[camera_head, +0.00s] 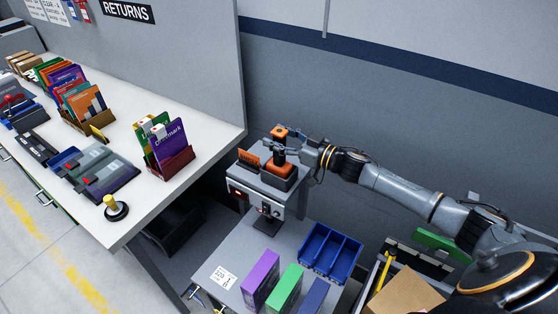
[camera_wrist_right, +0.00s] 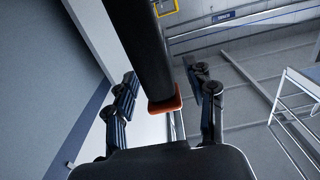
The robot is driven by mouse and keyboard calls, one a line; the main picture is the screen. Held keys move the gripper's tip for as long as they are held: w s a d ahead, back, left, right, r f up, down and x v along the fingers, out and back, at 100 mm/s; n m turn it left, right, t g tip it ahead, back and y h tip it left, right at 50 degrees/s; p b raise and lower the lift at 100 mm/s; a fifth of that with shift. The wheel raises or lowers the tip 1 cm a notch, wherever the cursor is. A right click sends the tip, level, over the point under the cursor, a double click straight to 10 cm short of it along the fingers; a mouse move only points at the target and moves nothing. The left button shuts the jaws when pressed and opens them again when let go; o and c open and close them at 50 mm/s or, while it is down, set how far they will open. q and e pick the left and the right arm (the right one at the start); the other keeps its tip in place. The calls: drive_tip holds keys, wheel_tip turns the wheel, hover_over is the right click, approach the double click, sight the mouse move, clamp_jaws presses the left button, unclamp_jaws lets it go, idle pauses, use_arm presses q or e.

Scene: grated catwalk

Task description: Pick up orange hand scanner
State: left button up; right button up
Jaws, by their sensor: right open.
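The orange and black hand scanner (camera_head: 279,134) stands upright in its orange-rimmed cradle (camera_head: 278,178), on top of a grey box at the middle of the head view. My right gripper (camera_head: 280,146) is at the scanner's upper part, its arm coming in from the right. In the right wrist view the open right gripper (camera_wrist_right: 165,100) has its fingers on either side of the scanner's dark body (camera_wrist_right: 148,50), with gaps visible on both sides. The scanner's orange end (camera_wrist_right: 165,104) shows between the fingers. My left gripper is not in view.
A white counter (camera_head: 125,220) at left holds books and trays. A grey lower shelf (camera_head: 218,258) carries a blue divided bin (camera_head: 331,252) and several coloured boxes. The grey wall (camera_head: 400,95) is close behind my right arm. An orange card (camera_head: 249,160) stands left of the cradle.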

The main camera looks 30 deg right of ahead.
clamp_jaws()
drive_tip(key=shift+r, duration=0.1)
